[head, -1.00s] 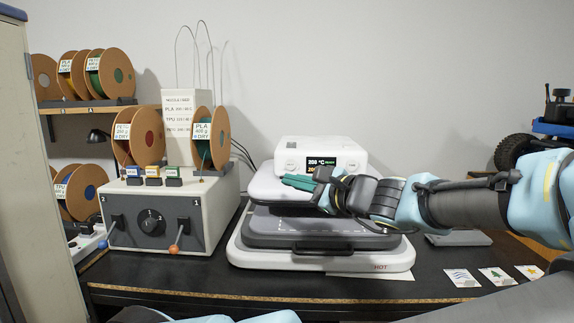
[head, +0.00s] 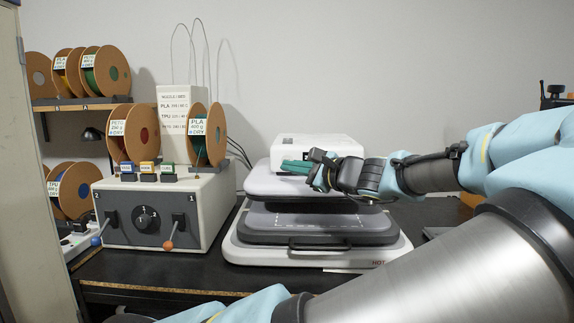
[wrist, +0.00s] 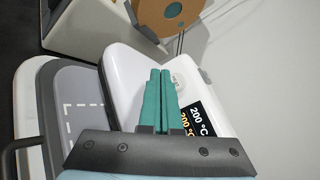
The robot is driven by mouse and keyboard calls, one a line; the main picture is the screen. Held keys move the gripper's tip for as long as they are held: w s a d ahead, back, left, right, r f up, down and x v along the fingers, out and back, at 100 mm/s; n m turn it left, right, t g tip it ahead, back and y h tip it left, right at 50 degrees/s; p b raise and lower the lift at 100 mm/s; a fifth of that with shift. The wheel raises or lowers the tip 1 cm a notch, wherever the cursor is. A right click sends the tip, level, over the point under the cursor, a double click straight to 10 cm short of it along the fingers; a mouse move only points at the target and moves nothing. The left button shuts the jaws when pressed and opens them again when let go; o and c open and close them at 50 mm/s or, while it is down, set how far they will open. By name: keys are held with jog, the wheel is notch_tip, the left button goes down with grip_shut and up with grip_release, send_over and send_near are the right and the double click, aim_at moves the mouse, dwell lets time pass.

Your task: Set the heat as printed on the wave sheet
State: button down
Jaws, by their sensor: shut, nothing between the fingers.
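The white heat press (head: 318,146) stands on the black bench with its upper plate raised over the grey lower bed (head: 320,220). Its display (wrist: 197,122) shows 200 °C in white and 200 °C in orange in the wrist view. A round button (wrist: 179,83) sits beside the display. My gripper (head: 284,165), with teal fingers, is shut and empty at the control box front, covering most of the display in the head view. Its fingertips (wrist: 160,72) appear close to the button; contact cannot be told. The wave sheet is not visible now; my arm covers that bench area.
Left of the press stands a grey box (head: 155,215) with a dial and levers, topped by spools and a white printed block (head: 172,125). More spools fill the shelf (head: 85,105). My arm fills the right foreground.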

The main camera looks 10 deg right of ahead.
jog(key=shift+w+d, duration=0.15)
jog(key=shift+w, duration=0.6)
jog(key=shift+w, duration=0.1)
dwell(1.5)
jog(key=shift+w, duration=0.3)
jog(key=shift+w+d+p, duration=0.15)
jog(key=shift+w+p, duration=0.25)
jog(key=shift+w, duration=0.05)
dwell(0.7)
jog(key=shift+s, duration=0.15)
jog(key=shift+s+p, duration=0.3)
jog(key=shift+s, duration=0.4)
